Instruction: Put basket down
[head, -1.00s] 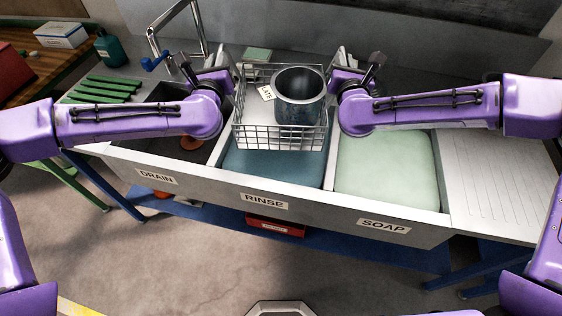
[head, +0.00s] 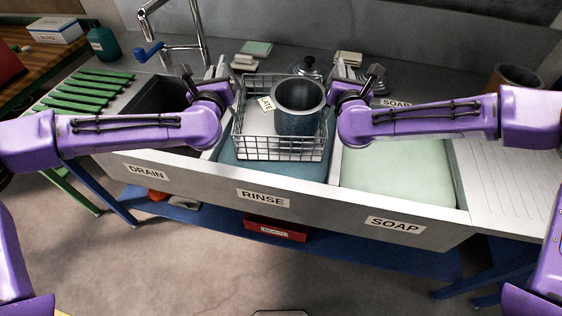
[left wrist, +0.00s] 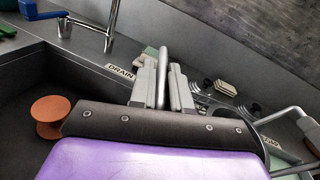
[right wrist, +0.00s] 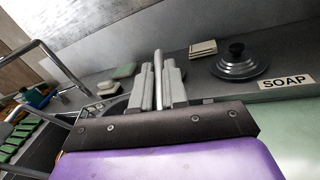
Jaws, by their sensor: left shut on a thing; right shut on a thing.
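A wire basket (head: 278,153) hangs between my two grippers over the blue water of the rinse basin (head: 230,158). A dark blue-grey pot (head: 298,122) sits upright in it, and a "LATE" tag (head: 266,103) shows beside the pot. My left gripper (head: 222,72) is shut on the basket's left handle; a metal bar shows between its fingers in the left wrist view (left wrist: 161,85). My right gripper (head: 338,72) is shut on the right handle, with a bar between its fingers in the right wrist view (right wrist: 158,85). I cannot tell whether the basket's bottom touches the water.
The soap basin (head: 400,175) with green water lies right, the dark drain basin (head: 150,105) left. An orange spool-shaped thing (left wrist: 50,115) is in the drain basin. A tap (head: 197,35), a lid (right wrist: 240,64) and pale blocks (right wrist: 203,47) stand behind. Green slats (head: 88,92) lie far left.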

